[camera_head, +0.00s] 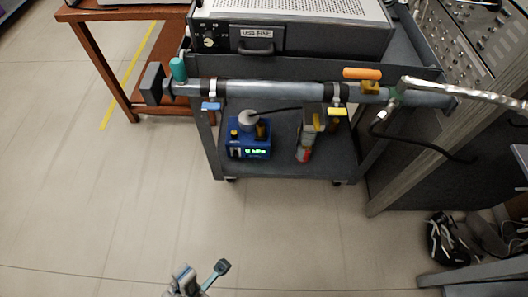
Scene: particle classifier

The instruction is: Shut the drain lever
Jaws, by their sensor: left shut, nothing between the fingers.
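A grey horizontal pipe (262,88) runs along the front of a dark cart. Several coloured handles sit on it: a teal one (178,69) upright at the left end, a blue lever (211,106) below the pipe at left, a yellow lever (338,112) below at right, and an orange lever (362,73) lying along the top at right. No readable label shows which one is the drain lever. My left gripper (201,270) is at the bottom edge, shut and empty, well below and apart from the pipe. My right gripper is out of view.
The cart's lower shelf (277,160) holds a blue pump box (248,142) and a small canister (305,145). A grey instrument (290,38) sits on top. A braided hose (465,91) leaves the pipe at right. Shoes (452,240) lie at lower right. The floor before the cart is clear.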

